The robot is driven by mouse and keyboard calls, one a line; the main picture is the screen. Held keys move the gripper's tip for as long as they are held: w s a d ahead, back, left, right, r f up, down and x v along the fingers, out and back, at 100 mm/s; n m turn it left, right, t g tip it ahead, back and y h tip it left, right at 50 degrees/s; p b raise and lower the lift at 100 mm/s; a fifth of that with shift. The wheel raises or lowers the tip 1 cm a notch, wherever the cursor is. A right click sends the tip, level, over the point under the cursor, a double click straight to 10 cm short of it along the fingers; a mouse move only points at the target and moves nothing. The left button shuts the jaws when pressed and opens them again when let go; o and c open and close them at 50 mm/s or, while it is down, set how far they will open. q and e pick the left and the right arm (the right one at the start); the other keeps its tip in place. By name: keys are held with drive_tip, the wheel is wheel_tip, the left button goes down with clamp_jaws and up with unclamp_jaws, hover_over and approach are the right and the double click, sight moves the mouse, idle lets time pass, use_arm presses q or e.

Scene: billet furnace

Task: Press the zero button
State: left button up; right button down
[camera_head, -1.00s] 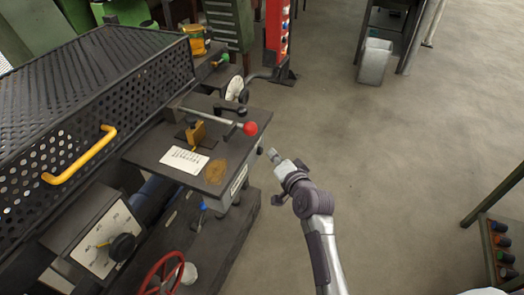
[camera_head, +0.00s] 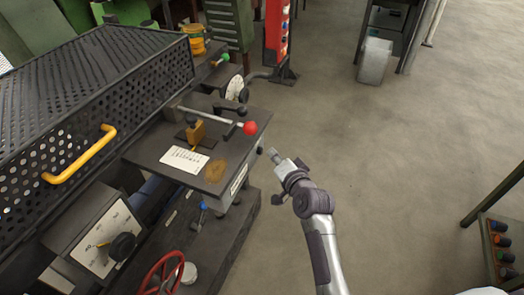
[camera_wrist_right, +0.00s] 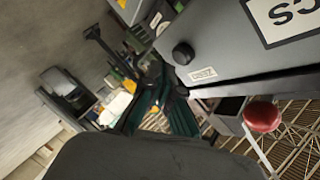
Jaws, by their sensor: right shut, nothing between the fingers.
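A small round black button (camera_wrist_right: 183,53) sits on the grey panel of the machine in the right wrist view. A small white label (camera_wrist_right: 203,75), which seems to read ZERO, is beside it. In the head view a small black button (camera_head: 259,150) shows at the right edge of the machine's table (camera_head: 150,148). My right gripper (camera_head: 273,154) is shut and empty, just right of that edge, with its tip pointing toward the button. A gap seems to remain between them; contact cannot be made out. My left gripper is not in view.
A red handwheel (camera_head: 160,275) and a yellow handle (camera_head: 82,157) are at the left. Open floor (camera_head: 400,160) lies to the right.

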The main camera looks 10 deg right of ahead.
drive_tip(key=shift+a, duration=0.1)
drive_tip(key=shift+w+a, duration=0.25)
drive_tip(key=shift+a, duration=0.05)
drive_tip(key=shift+w+a+r+p, duration=0.2)
drive_tip(key=shift+w+a+p, duration=0.3)
drive_tip(key=shift+a, duration=0.1)
idle(1.2)
idle(0.6)
drive_tip(key=shift+s+d+r+p, duration=0.15)
drive_tip(key=shift+s+d+p, duration=0.45)
drive_tip(key=shift+s, duration=0.05)
